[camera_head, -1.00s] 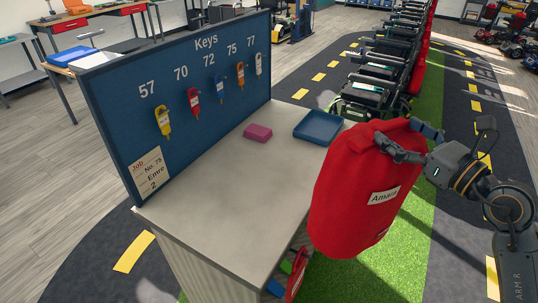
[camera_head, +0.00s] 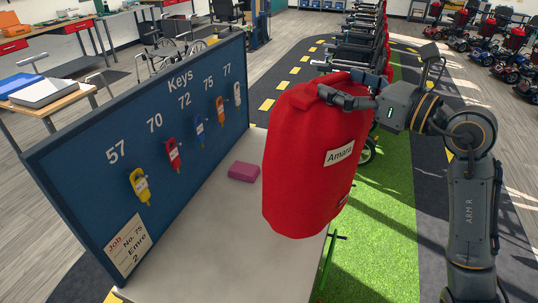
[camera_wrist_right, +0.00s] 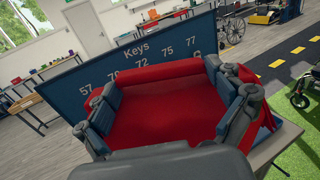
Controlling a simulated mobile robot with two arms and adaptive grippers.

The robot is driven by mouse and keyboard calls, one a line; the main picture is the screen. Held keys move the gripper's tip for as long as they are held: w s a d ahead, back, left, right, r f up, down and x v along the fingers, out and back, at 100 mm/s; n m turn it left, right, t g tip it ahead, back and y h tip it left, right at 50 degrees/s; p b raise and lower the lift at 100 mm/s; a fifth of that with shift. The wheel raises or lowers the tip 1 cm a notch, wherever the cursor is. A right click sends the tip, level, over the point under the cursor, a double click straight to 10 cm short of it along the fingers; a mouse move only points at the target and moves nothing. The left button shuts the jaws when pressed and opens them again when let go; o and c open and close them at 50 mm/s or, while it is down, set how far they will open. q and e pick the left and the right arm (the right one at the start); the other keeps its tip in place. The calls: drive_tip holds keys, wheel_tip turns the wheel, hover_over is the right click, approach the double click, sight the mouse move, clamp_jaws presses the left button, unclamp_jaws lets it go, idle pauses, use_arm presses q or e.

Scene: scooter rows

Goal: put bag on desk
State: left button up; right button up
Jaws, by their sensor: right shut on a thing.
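A red bag (camera_head: 312,165) with a white "Amara" label hangs upright from my right gripper (camera_head: 340,98), which is shut on its rolled top. In the right wrist view the red bag (camera_wrist_right: 165,105) fills the space between my fingers. The grey desk (camera_head: 205,235) stands below and to the left of the bag. The bag covers the desk's right part, and I cannot tell whether its base touches the top. My left gripper is not in view.
A blue key board (camera_head: 150,130) with several tagged keys stands along the desk's left edge. A pink block (camera_head: 244,171) lies on the desk near the bag. The desk's near top is clear.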

sight(304, 90)
drive_tip(key=a+p, duration=0.1)
drive_tip(key=a, duration=0.1)
drive_tip(key=a+f, duration=0.1)
drive_tip(key=a, duration=0.1)
drive_tip(key=a+f+p, duration=0.1)
drive_tip(key=a, duration=0.1)
drive_tip(key=shift+w+a+f+p, duration=0.1)
drive_tip(key=shift+a+f+p, duration=0.05)
drive_tip(key=shift+a+p, duration=0.25)
drive_tip(key=a+f, duration=0.2)
drive_tip(key=a+f+p, duration=0.1)
drive_tip(key=f, duration=0.1)
drive_tip(key=shift+w+a+f, duration=0.15)
drive_tip(key=shift+a+f, duration=0.2)
drive_tip(key=shift+a, duration=0.05)
drive_tip(key=f, duration=0.2)
drive_tip(key=a+f+p, duration=0.1)
drive_tip(key=f, duration=0.1)
drive_tip(key=shift+w+a+f, duration=0.1)
drive_tip(key=shift+a+f, duration=0.05)
drive_tip(key=shift+f, duration=0.25)
drive_tip(key=shift+f, duration=0.2)
drive_tip(key=o, duration=1.5)
